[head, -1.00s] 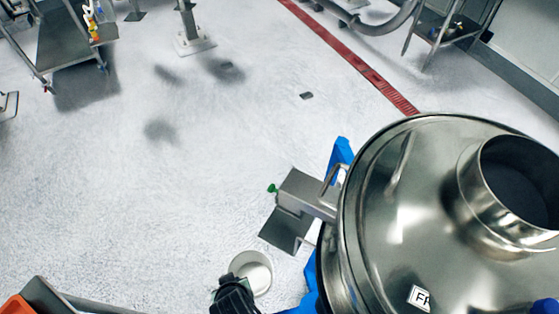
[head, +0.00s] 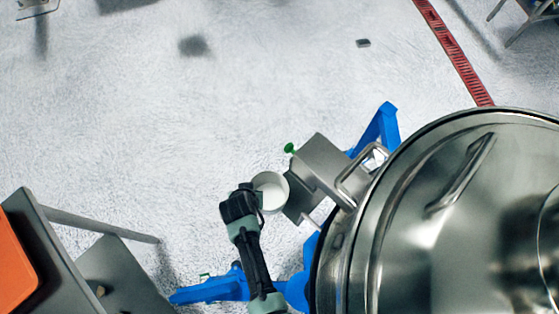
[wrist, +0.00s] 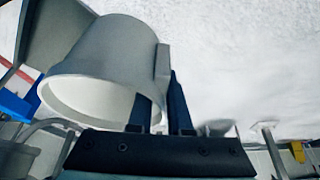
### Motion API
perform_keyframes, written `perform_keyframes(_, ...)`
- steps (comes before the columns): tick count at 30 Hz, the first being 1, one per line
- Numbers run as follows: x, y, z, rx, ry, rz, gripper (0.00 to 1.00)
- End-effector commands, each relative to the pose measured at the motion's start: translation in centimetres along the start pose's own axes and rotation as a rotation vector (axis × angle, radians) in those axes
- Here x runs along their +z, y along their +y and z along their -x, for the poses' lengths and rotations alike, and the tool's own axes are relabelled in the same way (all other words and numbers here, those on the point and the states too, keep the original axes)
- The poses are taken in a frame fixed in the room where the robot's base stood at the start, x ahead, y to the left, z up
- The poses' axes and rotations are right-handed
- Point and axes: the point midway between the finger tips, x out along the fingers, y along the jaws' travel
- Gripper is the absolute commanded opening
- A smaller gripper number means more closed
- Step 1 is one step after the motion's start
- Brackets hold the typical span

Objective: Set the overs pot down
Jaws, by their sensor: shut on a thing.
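The overs pot is a pale round pot (head: 270,190), open at the top, left of the steel sifter's side outlet. My gripper (head: 257,198) is shut on its left side in the head view. In the wrist view the pot (wrist: 105,60) fills the upper left, its mouth toward the camera. My dark fingers (wrist: 163,100) are at its rim, beside a small block on its wall. The pot appears held off the floor, close to the outlet box (head: 325,165). Its underside and any contents are hidden.
The large domed sifter (head: 430,220) fills the right, with blue legs (head: 376,128) near the pot. A grey cart (head: 40,240) with an orange bin (head: 14,265) stands at lower left. Open white floor (head: 150,120) lies at upper left. A red floor drain (head: 450,50) is farther back.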

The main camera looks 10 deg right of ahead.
Motion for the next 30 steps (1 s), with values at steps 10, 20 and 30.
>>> perform_keyframes(10,-0.9,4.2,-0.5,-0.001,0.001,-0.002,0.00)
perform_keyframes(20,-1.2,8.1,-2.2,-0.002,0.002,0.003,0.00)
perform_keyframes(30,-1.2,8.0,-2.1,-0.002,0.001,0.002,0.00)
